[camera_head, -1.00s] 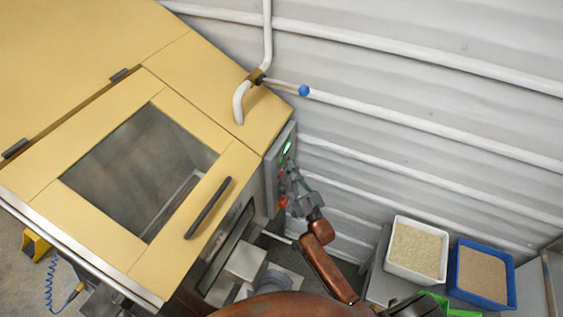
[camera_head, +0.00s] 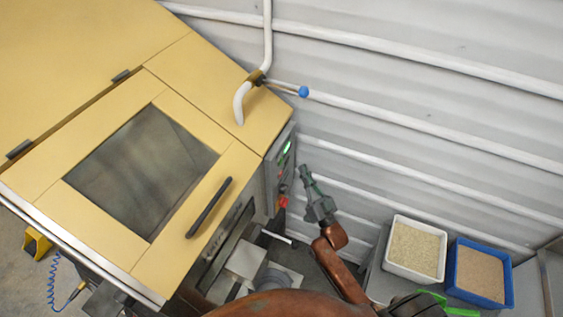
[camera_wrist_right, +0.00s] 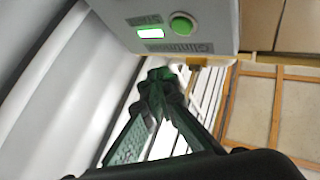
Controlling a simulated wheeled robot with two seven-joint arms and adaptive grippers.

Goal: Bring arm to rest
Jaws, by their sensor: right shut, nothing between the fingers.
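My right gripper (camera_head: 304,171) is shut and empty. It points up and to the left in the head view, in the gap between the control box (camera_head: 284,160) and the white wall. It is apart from the box. In the right wrist view its green fingers (camera_wrist_right: 158,80) are together, below the box's underside edge. The box's green button (camera_wrist_right: 182,24) and a small lit display (camera_wrist_right: 150,33) show there. My right arm (camera_head: 338,262), brown, comes up from the bottom. My left gripper is not in view.
The yellow hopper cabinet (camera_head: 205,75) with a window and black handle (camera_head: 209,207) fills the left. A white bin (camera_head: 415,248) and a blue bin (camera_head: 480,272) of granular material stand at right. A white pipe with a blue-tipped lever (camera_head: 303,91) runs along the wall.

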